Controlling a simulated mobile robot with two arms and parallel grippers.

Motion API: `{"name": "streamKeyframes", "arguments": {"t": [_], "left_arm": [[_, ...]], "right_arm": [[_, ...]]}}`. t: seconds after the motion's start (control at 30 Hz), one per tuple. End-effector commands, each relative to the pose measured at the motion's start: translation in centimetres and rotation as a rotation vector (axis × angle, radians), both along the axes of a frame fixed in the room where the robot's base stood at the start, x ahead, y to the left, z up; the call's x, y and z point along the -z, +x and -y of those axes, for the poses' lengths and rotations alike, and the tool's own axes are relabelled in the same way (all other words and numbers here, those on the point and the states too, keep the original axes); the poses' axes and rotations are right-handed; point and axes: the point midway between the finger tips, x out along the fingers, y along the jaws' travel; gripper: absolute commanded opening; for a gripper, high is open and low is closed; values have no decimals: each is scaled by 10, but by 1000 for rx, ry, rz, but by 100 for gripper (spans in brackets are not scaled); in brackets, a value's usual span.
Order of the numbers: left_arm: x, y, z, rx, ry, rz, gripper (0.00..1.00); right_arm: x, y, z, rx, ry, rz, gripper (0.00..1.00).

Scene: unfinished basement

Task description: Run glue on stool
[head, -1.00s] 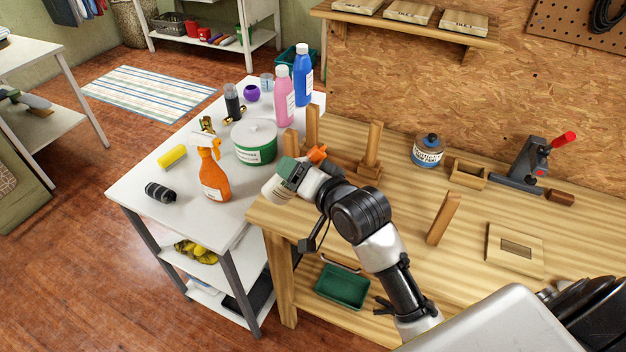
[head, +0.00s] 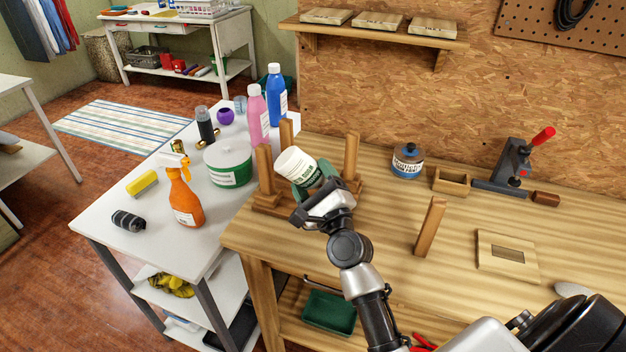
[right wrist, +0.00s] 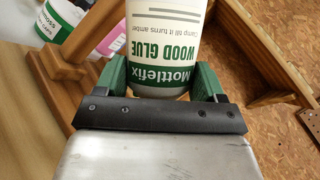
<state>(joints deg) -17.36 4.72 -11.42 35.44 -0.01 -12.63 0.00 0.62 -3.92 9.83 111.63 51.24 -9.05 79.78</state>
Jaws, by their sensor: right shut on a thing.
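My right gripper (head: 314,186) is shut on the wood glue bottle (head: 298,166). The bottle is white with a green label. It is tilted, its plain white end up and to the left; its label reads upside down in the right wrist view (right wrist: 158,45). Its nozzle is hidden. The wooden stool (head: 264,174) rests legs-up at the left end of the workbench, with several upright legs showing. The bottle is held among these legs; the gripper hides part of the stool, so I cannot tell whether they touch. My left gripper is not in view.
On the workbench (head: 390,220) are a blue-labelled can (head: 407,161), a small wooden box (head: 451,181), a clamp (head: 510,172), a wooden post (head: 430,226) and a slotted block (head: 507,256). The white side table (head: 150,215) holds an orange spray bottle (head: 184,197), a green-labelled tub (head: 228,163) and other bottles.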

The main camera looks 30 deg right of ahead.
Motion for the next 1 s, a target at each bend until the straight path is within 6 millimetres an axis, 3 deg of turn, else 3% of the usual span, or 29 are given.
{"name": "streamKeyframes", "arguments": {"t": [0.23,1.0], "left_arm": [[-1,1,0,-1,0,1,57],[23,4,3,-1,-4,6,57]], "right_arm": [[1,-1,1,0,-1,1,46],[28,-1,1,0,-1,1,46]]}}
